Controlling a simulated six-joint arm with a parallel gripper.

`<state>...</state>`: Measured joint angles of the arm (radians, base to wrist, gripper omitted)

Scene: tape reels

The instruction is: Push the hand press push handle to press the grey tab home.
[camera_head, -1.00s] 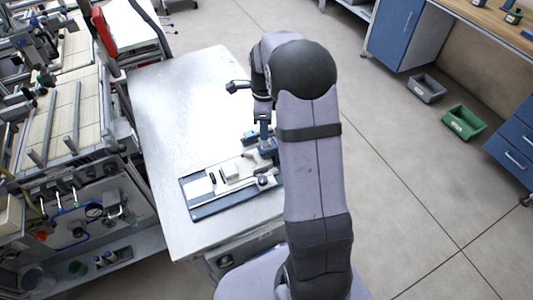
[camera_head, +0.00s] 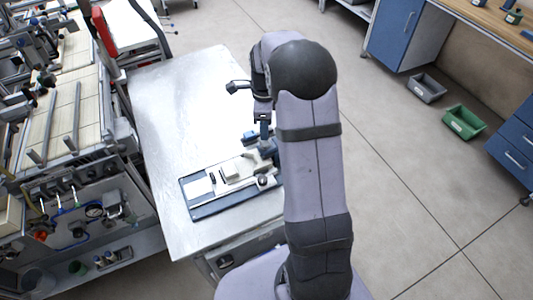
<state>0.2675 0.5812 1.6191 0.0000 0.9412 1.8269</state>
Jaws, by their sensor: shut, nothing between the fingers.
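The hand press sits on the table as a flat fixture with a dark blue base (camera_head: 225,208), pale blocks and small dark parts on top. A dark round knob (camera_head: 263,181) stands near its right front; I cannot tell whether it is the push handle. My gripper (camera_head: 265,132) points down at the fixture's far right end, shut and with nothing seen in it. It is close to the blue-grey parts there; contact cannot be told. My arm covers the right edge of the fixture. The grey tab is too small to make out.
The pale metal table (camera_head: 180,110) is clear left of and behind the fixture. A crowded machine bench (camera_head: 70,150) stands at left. A grey bin (camera_head: 426,88) and a green bin (camera_head: 464,122) lie on the floor at right, near blue cabinets (camera_head: 395,32).

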